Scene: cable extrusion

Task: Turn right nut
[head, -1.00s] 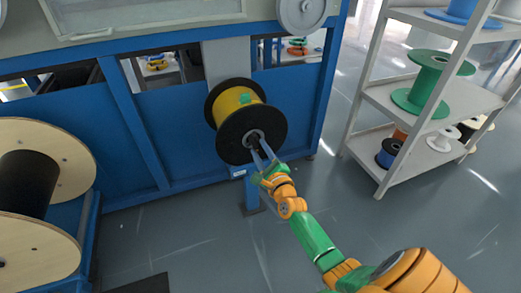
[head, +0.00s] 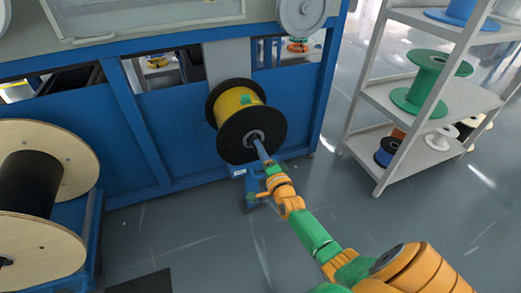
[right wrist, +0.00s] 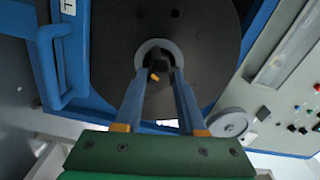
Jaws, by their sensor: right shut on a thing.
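A spool (head: 235,101) with black flanges and yellow cable is mounted on the front of the blue machine. The right nut, a dark piece (right wrist: 157,66) inside a grey ring, is at the centre of the spool's near flange. My right gripper (right wrist: 157,75) has its long blue-grey fingers on both sides of the nut. It is shut on the nut. In the head view my right gripper (head: 259,143) reaches the flange centre and hides much of the nut. My left gripper is not in view.
A large wooden-flanged reel (head: 75,160) stands at the left. A grey shelf (head: 435,145) with several spools is at the right. A blue bracket (head: 258,188) is below my right gripper. The grey floor in front is mostly clear.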

